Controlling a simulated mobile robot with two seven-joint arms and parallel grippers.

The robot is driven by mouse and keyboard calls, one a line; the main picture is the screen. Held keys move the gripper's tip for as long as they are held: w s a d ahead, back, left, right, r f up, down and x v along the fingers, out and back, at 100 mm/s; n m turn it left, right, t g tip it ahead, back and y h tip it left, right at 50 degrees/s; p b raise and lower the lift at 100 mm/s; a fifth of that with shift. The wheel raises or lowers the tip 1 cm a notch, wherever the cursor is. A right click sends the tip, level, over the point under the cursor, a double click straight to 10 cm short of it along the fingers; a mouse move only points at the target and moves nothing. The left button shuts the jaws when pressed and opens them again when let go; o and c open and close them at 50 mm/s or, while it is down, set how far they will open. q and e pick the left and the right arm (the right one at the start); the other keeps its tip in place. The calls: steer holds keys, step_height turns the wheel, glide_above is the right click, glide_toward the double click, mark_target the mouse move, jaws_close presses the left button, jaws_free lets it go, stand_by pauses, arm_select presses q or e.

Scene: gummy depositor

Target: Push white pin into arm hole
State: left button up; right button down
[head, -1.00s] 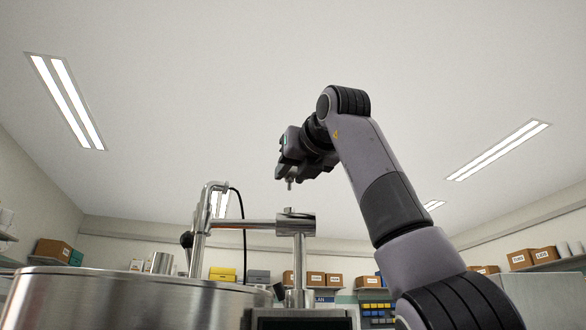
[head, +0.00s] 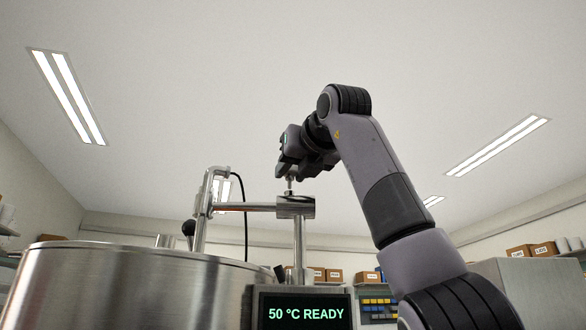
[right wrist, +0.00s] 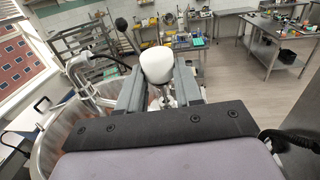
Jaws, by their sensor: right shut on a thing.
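My right gripper (head: 291,164) is shut on the white pin, just above the end block (head: 296,207) of the steel arm. In the head view a thin metal shaft of the pin (head: 289,186) points straight down, its lower end at the block's top. I cannot tell whether the tip has entered the hole, which is hidden from this low angle. In the right wrist view, the pin's rounded white head (right wrist: 156,64) sits between the two grey fingers of the right gripper (right wrist: 160,88). The horizontal arm (head: 248,207) runs left from the block. My left gripper is not in view.
A large steel kettle (head: 130,285) stands at the lower left. A display (head: 305,313) reads "50 °C READY" below the arm's vertical post (head: 299,250). A bent pipe with a black cable (head: 243,215) rises behind the kettle. Boxed shelves line the back wall.

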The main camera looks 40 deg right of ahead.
steer(key=shift+f+b, duration=0.95)
steer(key=shift+f, duration=0.15)
steer(key=c, duration=0.7)
jaws_free()
steer(key=b+v, duration=0.1)
steer(key=v, duration=0.6)
steer(key=shift+s+b, duration=0.1)
steer(key=shift+b, duration=0.3)
